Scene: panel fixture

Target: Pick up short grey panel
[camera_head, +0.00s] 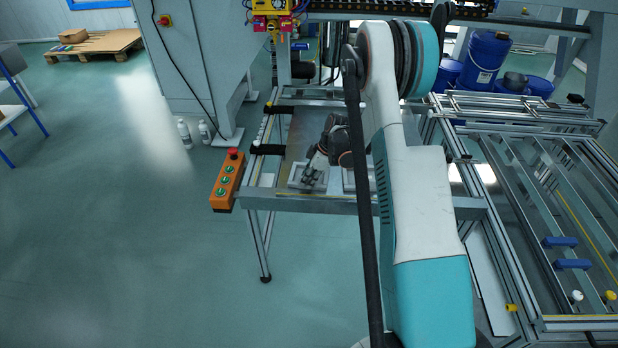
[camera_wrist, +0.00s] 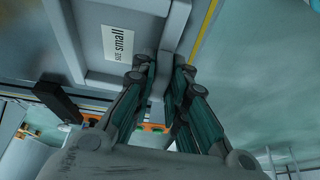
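A grey panel with a raised rim and a white label reading "SIZE small" (camera_wrist: 118,42) fills the upper left of the wrist view. In the head view, a small light grey panel (camera_head: 298,181) lies at the front left of the fixture table, partly hidden by my gripper (camera_head: 313,180). In the wrist view, my gripper (camera_wrist: 165,72) points at the panel's right rim. Its dark fingers are on both sides of a grey strip along that rim, with a narrow gap. Whether they press on the strip cannot be told.
A second light grey panel (camera_head: 349,181) lies to the right, partly behind my arm. An orange button box (camera_head: 228,181) hangs at the table's left corner. A metal frame rack (camera_head: 540,220) stands to the right.

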